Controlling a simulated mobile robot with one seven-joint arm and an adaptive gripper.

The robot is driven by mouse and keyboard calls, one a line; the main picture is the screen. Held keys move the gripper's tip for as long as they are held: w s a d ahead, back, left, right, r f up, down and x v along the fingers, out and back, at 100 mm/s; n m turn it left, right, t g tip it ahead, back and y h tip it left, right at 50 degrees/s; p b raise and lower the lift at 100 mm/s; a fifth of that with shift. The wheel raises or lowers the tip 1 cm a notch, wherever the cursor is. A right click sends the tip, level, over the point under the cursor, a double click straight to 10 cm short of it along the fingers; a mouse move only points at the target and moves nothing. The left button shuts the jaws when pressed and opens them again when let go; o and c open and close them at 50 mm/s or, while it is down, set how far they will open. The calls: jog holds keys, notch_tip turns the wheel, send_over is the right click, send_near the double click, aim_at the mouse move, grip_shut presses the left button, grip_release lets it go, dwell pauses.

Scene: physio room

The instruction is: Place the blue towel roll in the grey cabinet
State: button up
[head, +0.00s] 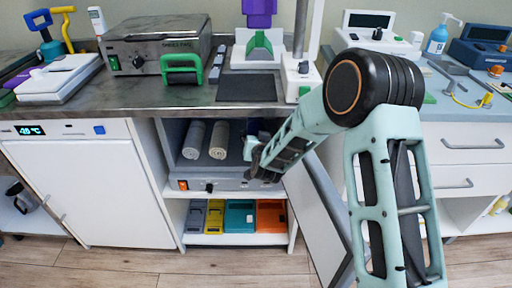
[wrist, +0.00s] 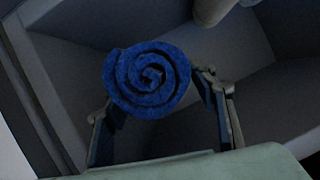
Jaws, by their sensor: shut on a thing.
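The blue towel roll (wrist: 150,78) shows end-on as a spiral in the wrist view. My gripper (wrist: 158,95) is shut on it, with a finger on either side. In the head view my gripper (head: 258,152) reaches into the right part of the open grey cabinet (head: 180,152) under the counter; the blue roll cannot be made out there. Grey cabinet walls (wrist: 275,90) surround the roll in the wrist view. Whether the roll touches the cabinet floor I cannot tell.
An open door panel (head: 322,215) stands at the right, close to my arm. Coloured boxes (head: 239,217) fill the shelf below. The counter edge (head: 230,107) is above the opening.

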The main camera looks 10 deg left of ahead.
jog(key=w, duration=0.1)
jog(key=w+a, duration=0.1)
jog(key=w, duration=0.1)
jog(key=shift+w, duration=0.25)
notch_tip(320, 180, down, 2)
jog(key=shift+s+d+f+b, duration=0.1)
jog(key=shift+s+b, duration=0.05)
jog(key=shift+b, duration=0.5)
notch_tip(320, 180, down, 4)
jog(key=shift+f+b, duration=0.1)
jog(key=shift+b, duration=0.7)
jog(key=shift+f+b, duration=0.3)
jog(key=shift+f, duration=0.05)
jog(key=shift+w+r, duration=0.1)
jog(key=shift+w, duration=0.1)
jog(key=shift+f, duration=0.25)
jog(key=o, duration=1.2)
